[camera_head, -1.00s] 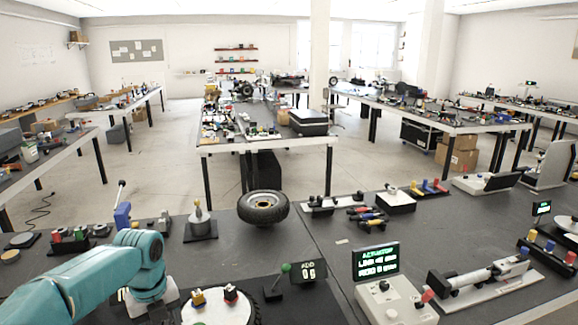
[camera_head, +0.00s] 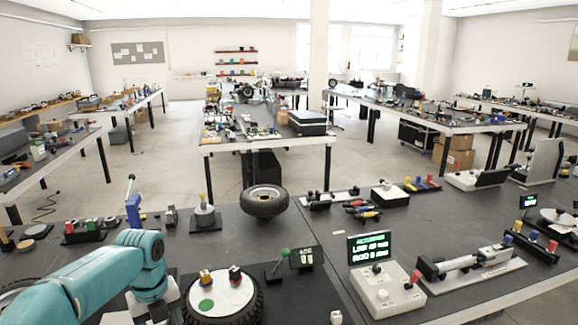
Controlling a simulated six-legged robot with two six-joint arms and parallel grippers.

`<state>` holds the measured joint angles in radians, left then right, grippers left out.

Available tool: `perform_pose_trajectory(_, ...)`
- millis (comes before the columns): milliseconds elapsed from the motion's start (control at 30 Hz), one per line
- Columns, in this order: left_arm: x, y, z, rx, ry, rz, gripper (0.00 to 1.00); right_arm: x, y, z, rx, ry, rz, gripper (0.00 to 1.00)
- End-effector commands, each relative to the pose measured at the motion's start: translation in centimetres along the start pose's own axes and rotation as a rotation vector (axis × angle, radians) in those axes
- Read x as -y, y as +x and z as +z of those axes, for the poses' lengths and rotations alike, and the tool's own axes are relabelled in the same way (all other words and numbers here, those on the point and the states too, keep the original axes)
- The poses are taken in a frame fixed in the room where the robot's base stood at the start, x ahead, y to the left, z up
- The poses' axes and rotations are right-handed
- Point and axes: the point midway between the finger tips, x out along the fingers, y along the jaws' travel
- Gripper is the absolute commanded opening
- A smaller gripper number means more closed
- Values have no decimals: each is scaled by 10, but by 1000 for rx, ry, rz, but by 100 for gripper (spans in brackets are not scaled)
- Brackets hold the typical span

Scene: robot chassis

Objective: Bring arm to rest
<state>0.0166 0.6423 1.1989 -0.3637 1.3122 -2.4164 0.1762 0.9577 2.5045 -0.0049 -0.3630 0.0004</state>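My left arm comes in from the lower left as a teal, jointed arm over the black table (camera_head: 335,260). Its white end section points down beside a wheel with a white disc (camera_head: 222,296) near the front edge. The fingertips of this arm are below or outside the picture, so its gripper is not visible. No part of my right arm or its gripper shows.
A tyre (camera_head: 264,201) lies at the table's far edge. A control box with a green-lit screen (camera_head: 369,247) and a linear actuator (camera_head: 470,262) stand to the right. A lever with a green knob (camera_head: 286,252) is near the middle. Bare tabletop lies between them.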

Motion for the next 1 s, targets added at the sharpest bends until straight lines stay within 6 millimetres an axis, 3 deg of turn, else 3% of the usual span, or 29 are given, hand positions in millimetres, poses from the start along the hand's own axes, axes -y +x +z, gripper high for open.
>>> perform_pose_trajectory(33,0,1,0,-1,-4,0,61,0,0,0,0,0,0,0)
perform_pose_trajectory(367,24,89,-29,-71,-382,-63,61,0,0,0,0,0,0,0)
perform_pose_trajectory(567,33,154,-68,-152,-728,-95,61,0,0,0,0,0,0,0)
perform_pose_trajectory(667,33,194,-102,-219,-987,-96,61,0,0,0,0,0,0,0)
perform_pose_trajectory(800,20,252,-173,-338,-1512,-55,61,0,0,0,0,0,0,0)
perform_pose_trajectory(900,2,278,-224,-404,-1909,3,61,0,0,0,0,0,0,0)
perform_pose_trajectory(1000,-17,291,-264,-439,-2239,65,61,0,0,0,0,0,0,0)
